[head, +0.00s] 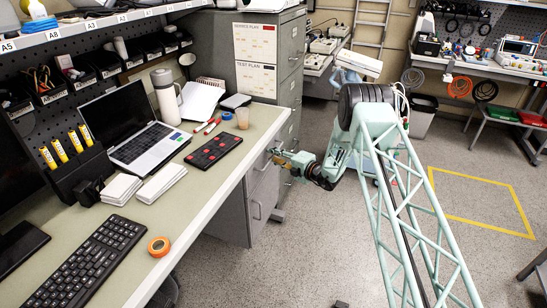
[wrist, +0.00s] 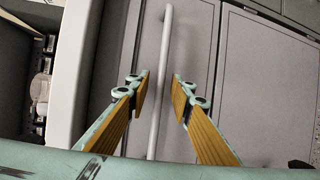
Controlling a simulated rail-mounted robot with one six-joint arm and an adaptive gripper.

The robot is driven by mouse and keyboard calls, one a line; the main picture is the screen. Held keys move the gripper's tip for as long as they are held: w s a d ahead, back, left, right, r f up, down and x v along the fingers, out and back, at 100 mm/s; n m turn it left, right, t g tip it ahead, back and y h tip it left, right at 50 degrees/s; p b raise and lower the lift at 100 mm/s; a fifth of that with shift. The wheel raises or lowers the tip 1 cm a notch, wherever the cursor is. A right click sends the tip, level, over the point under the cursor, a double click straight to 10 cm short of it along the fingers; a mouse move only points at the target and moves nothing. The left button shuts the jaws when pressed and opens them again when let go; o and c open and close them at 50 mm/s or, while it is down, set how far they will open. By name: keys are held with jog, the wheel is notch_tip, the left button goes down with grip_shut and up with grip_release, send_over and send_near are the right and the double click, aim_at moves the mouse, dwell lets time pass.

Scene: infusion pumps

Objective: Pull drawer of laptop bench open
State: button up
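The laptop bench (head: 232,150) has a grey drawer unit under its right end, with an upper drawer (head: 262,180) and a lower drawer. In the wrist view the drawer front (wrist: 197,45) is a flat grey panel, and it looks closed. Its pale bar handle (wrist: 164,60) runs nearly upright through the picture. My gripper (wrist: 160,88) is open, with one yellow-padded finger on each side of the handle and a gap visible on both sides. In the head view my gripper (head: 275,155) is at the upper drawer's front, and partly covers its handle.
A filing cabinet (head: 290,60) stands behind the bench. The floor (head: 320,250) right of the drawers is clear.

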jog(key=shift+c, duration=0.2)
grip_shut()
